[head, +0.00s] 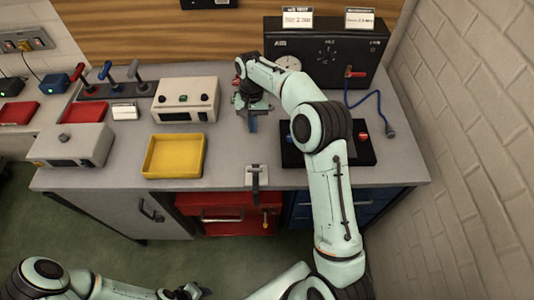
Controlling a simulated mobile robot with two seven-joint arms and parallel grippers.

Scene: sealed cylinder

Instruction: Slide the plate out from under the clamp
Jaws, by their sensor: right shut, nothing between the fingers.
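A small metal clamp (257,176) sits at the front edge of the grey bench, with its dark lever hanging down over the edge. I cannot clearly tell a plate apart under it. My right gripper (253,122) is over the back middle of the bench, well behind the clamp, pointing down. It is shut and empty, with some blue at its tips. My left gripper (195,291) is low at the bottom edge, away from the bench, and its fingers are too small to read.
A yellow tray (148,175) lies left of the clamp. A beige box (187,99) stands behind it. A black board (290,157) with coloured knobs lies under my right forearm. A black gauge panel (340,49) stands at the back. A red drawer (220,214) is below.

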